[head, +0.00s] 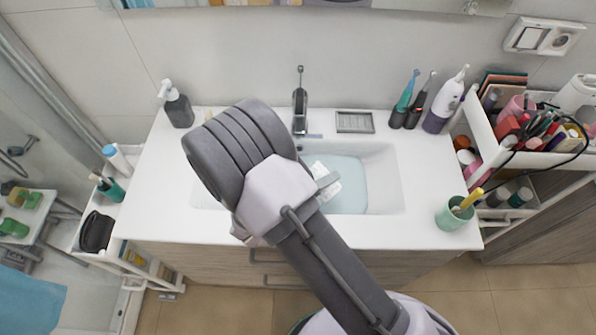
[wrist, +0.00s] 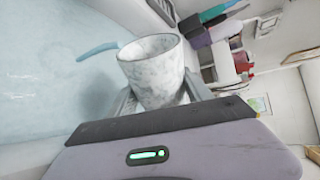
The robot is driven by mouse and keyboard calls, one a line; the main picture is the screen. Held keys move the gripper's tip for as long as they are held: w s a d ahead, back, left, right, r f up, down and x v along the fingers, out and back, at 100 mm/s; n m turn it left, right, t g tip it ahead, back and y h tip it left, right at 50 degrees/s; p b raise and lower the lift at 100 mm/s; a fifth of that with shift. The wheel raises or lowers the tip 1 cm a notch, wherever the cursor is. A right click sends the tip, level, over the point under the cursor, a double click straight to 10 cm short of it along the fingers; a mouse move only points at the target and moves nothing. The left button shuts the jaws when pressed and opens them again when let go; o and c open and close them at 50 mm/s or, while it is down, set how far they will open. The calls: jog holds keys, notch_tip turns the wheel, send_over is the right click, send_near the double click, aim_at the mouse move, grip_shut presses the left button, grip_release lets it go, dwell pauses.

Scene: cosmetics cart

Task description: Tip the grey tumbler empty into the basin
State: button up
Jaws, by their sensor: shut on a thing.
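The grey tumbler (wrist: 152,62), mottled grey and white, is between the fingers of my gripper (wrist: 162,98) in the wrist view. It lies tipped well over on its side, its mouth away from my palm. A pale blue curved streak (wrist: 97,49) runs from near its mouth toward the basin (wrist: 40,85); it looks like falling liquid. In the head view, the basin (head: 385,180) has a pale blue area, and my gripper (head: 328,184) is over it. The tumbler shows there only as a small pale patch (head: 322,168), mostly hidden behind my arm.
The tap (head: 300,110) stands behind the basin, close to my wrist. A soap dispenser (head: 177,105) is at the back left. A soap dish (head: 354,122), toothbrushes (head: 405,98) and a green cup (head: 454,217) stand on the right. The counter's left part is clear.

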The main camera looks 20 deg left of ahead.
aim_at(318, 176)
jog(key=shift+w+a+r+n+h+p, duration=0.4)
jog(key=shift+a+r+n+p, duration=0.2)
jog(key=shift+a+p, duration=0.2)
dwell(0.4)
jog(key=shift+w+a+r+n+h+p, duration=0.15)
jog(key=shift+a+r+n+h+p, duration=0.1)
jog(key=shift+r+n+h+p, duration=0.4)
dwell(0.8)
